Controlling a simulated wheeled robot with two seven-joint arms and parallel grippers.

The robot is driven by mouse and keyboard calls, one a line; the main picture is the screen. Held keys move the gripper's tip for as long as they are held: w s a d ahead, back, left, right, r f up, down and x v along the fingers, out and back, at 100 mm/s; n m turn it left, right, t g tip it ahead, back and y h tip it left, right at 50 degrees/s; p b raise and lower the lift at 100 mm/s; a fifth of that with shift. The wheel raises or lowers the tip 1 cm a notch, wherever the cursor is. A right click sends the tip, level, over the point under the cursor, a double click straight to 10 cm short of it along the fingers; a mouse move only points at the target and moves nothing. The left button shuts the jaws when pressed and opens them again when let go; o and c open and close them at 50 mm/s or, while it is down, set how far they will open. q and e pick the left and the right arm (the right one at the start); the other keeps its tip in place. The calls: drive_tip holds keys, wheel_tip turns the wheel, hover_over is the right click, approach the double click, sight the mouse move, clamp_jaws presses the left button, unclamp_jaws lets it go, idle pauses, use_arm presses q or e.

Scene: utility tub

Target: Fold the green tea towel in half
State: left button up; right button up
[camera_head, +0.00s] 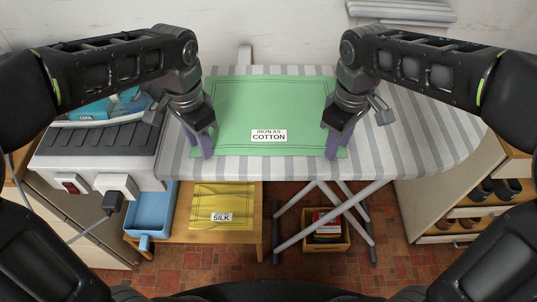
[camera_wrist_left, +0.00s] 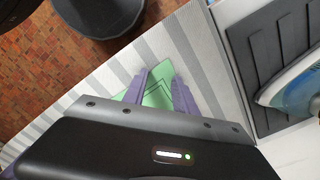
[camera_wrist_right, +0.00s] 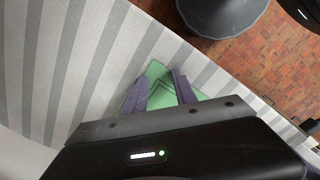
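The green tea towel (camera_head: 268,105) lies flat on the striped ironing board (camera_head: 400,130), with a label reading "IRON AS COTTON" near its front edge. My left gripper (camera_head: 203,145) points down at the towel's near left corner. In the left wrist view its purple fingers (camera_wrist_left: 160,88) stand apart, with a green corner (camera_wrist_left: 158,96) showing between them. My right gripper (camera_head: 333,145) is at the near right corner. In the right wrist view its fingers (camera_wrist_right: 156,90) are also apart, with the other green corner (camera_wrist_right: 160,97) between them. The fingers partly hide both corners.
A blue iron (camera_head: 105,108) rests on a dark ribbed stand (camera_head: 95,140) at the left. Below the board are a blue tray (camera_head: 150,212), a yellow cloth labelled "SILK" (camera_head: 224,202) and a small crate (camera_head: 326,238). The board's right end is bare.

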use_arm(q)
drive_tip(key=shift+f, duration=0.1)
clamp_jaws()
use_arm(e)
drive_tip(key=shift+f, duration=0.1)
clamp_jaws()
idle(0.4)
